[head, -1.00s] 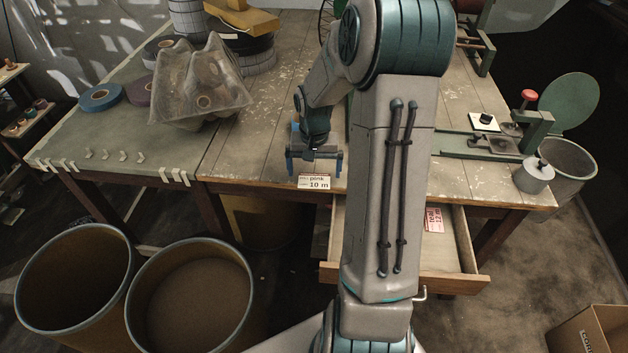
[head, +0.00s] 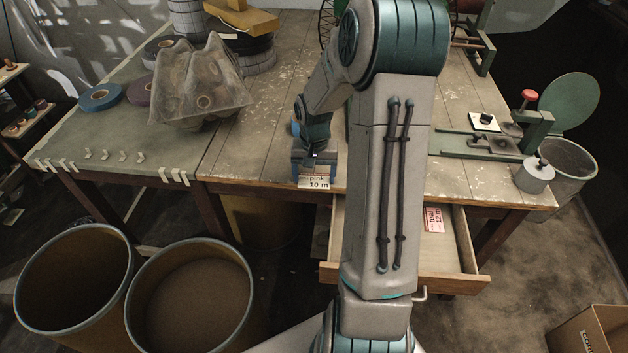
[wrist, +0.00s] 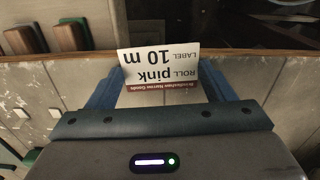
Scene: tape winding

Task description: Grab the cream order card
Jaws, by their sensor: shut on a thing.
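The cream order card (head: 315,183) is at the front edge of the table, with "pink" and "10 m" printed on it. In the wrist view the card (wrist: 158,66) shows upside down, reading "ROLL pink" and "LABEL 10 m" with a dark red strip. My gripper (head: 316,172) is at the card over the table's front edge. In the wrist view its two blue fingers stand at either side of the card, and the gripper is shut on it. The fingertips are partly hidden behind the card.
A second card (head: 434,220) with red print lies in the open drawer (head: 455,282). A grey carton tray (head: 200,85) and tape rolls are on the table's left. A green device (head: 535,130) stands at right. Two round bins (head: 190,300) are on the floor at front left.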

